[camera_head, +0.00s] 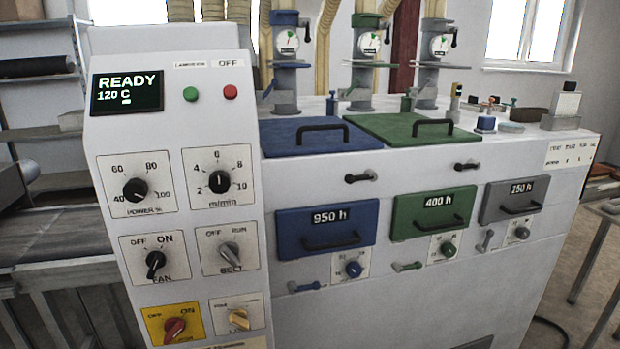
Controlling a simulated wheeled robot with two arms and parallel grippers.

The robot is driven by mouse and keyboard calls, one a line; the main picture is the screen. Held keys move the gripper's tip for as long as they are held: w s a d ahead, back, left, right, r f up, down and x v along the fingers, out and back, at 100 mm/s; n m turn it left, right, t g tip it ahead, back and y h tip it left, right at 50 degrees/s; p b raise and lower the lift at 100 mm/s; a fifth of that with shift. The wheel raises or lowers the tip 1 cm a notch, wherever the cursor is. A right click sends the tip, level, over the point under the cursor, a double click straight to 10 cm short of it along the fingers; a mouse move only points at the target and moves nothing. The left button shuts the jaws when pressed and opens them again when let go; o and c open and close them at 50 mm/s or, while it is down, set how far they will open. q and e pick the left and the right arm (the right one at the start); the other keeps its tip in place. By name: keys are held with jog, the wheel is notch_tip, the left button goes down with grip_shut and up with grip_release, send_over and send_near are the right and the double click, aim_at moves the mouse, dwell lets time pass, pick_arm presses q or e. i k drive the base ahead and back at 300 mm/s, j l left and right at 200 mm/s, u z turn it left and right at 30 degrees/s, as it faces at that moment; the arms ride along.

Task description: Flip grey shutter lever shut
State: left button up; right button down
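The grey shutter lever (486,240) is on the front of the white machine, below the grey drawer (511,199) marked 250 h. It stands steeply tilted, nearly upright, just left of a grey knob (522,233). The green lever (407,266) and the blue lever (306,286), below their own drawers, lie about level. Neither of my grippers shows in the head view, and nothing touches the grey lever.
The control panel (185,235) with knobs and a READY 120 C screen (127,92) fills the left. Blue (328,228) and green (433,212) drawers with protruding handles sit left of the grey one. Open floor lies to the right, beside a table leg (590,262).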

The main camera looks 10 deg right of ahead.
aim_at(482, 248)
jog(key=z, duration=1.35)
jog(key=i+l+z, duration=0.2)
jog(key=i+z, duration=0.15)
jog(key=i, duration=0.15)
jog(key=i+l+z, duration=0.1)
jog(key=i+z, duration=0.3)
jog(key=i, duration=0.15)
